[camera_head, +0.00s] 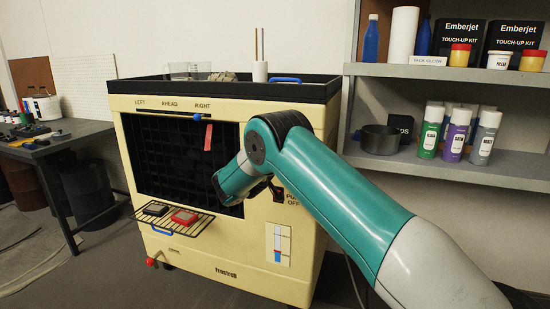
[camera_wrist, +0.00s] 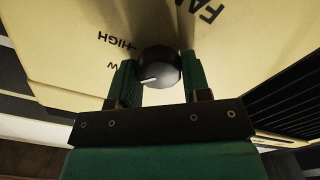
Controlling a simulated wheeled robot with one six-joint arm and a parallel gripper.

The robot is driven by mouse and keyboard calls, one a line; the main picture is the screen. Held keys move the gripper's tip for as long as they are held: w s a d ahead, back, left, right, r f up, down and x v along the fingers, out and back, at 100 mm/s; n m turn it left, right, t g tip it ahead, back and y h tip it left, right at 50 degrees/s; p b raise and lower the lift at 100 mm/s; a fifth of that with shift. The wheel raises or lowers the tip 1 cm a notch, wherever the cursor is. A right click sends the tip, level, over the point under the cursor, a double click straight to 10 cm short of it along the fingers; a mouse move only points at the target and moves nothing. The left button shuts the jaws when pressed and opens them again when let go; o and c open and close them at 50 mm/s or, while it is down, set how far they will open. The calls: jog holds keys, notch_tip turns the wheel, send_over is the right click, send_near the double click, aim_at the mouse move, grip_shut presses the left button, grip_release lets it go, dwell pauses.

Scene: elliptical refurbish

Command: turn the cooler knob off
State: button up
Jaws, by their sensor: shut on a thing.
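The cream cooler (camera_head: 205,260), with a dark front grille, stands in the middle of the head view. In the wrist view, its round dark knob (camera_wrist: 160,62) sits between the two green fingers of my gripper (camera_wrist: 157,72), which is shut on it. A white pointer line on the knob's face points left and slightly down in that view. The printed word HIGH, a partly hidden label ending in W, and part of the word FAN surround the knob.
A wire shelf (camera_head: 160,228) with a grey and a red block juts from the cooler's front. A PUMP OFF switch (camera_head: 279,194) and a slider panel (camera_head: 278,245) are on the front. Grey shelves (camera_head: 450,170) with cans stand right; a workbench (camera_head: 70,135) stands left.

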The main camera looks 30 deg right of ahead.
jog(key=shift+f+n+p, duration=0.15)
jog(key=shift+n+p, duration=0.6)
jog(key=shift+n, duration=1.3)
jog(key=shift+f+n+p, duration=0.1)
jog(key=shift+n+p, duration=0.65)
jog(key=shift+n, duration=1.3)
jog(key=o, duration=0.9)
jog(key=shift+r, duration=0.1)
jog(key=b+v, duration=1.3)
jog(key=v, duration=0.4)
jog(key=shift+s+a, duration=0.2)
